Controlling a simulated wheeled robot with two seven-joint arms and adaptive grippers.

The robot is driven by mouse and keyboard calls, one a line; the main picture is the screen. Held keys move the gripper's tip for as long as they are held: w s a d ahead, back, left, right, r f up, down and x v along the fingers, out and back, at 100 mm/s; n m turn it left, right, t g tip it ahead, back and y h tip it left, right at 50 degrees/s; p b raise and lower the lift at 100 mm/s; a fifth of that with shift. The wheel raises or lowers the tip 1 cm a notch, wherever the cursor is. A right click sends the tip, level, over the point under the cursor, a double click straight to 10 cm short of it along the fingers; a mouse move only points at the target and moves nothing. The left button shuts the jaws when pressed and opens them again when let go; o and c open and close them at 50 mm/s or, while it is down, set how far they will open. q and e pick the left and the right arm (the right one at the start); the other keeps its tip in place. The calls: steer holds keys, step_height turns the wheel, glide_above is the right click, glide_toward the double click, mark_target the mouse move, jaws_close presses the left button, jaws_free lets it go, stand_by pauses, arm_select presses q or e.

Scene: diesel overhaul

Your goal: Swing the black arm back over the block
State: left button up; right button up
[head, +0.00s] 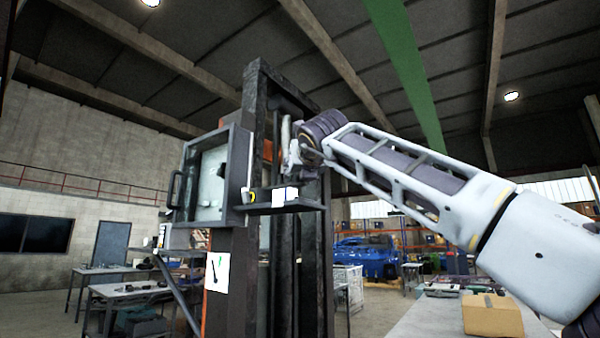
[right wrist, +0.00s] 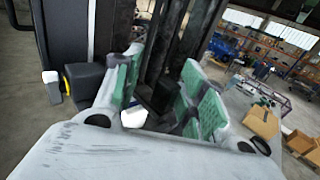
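A tall black upright (head: 256,130) stands in front of me with a boxed screen (head: 208,185) on its left. A short dark horizontal bar (head: 290,206) juts out from it, with white pieces on it. I cannot tell whether this is the black arm. My right gripper (head: 291,152) is beside the upright, above the bar. In the right wrist view its green-padded fingers (right wrist: 160,85) are spread apart, with nothing clearly held between them. A blue engine-like machine (head: 368,260) is far behind; I cannot tell whether it is the block. My left gripper is out of view.
A black box with a yellow ring (right wrist: 72,80) is close to the left finger in the wrist view. A grey table (head: 425,318) with a cardboard box (head: 492,316) is at right. Workbenches (head: 125,290) stand at left. Open floor lies behind the upright.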

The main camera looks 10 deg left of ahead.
steer(key=shift+w+d, duration=0.2)
steer(key=shift+d, duration=0.1)
steer(key=shift+s, duration=0.2)
steer(key=shift+s, duration=0.1)
steer(key=shift+s+d, duration=0.4)
steer(key=shift+s, duration=0.2)
steer(key=v, duration=1)
stand_by(1.0)
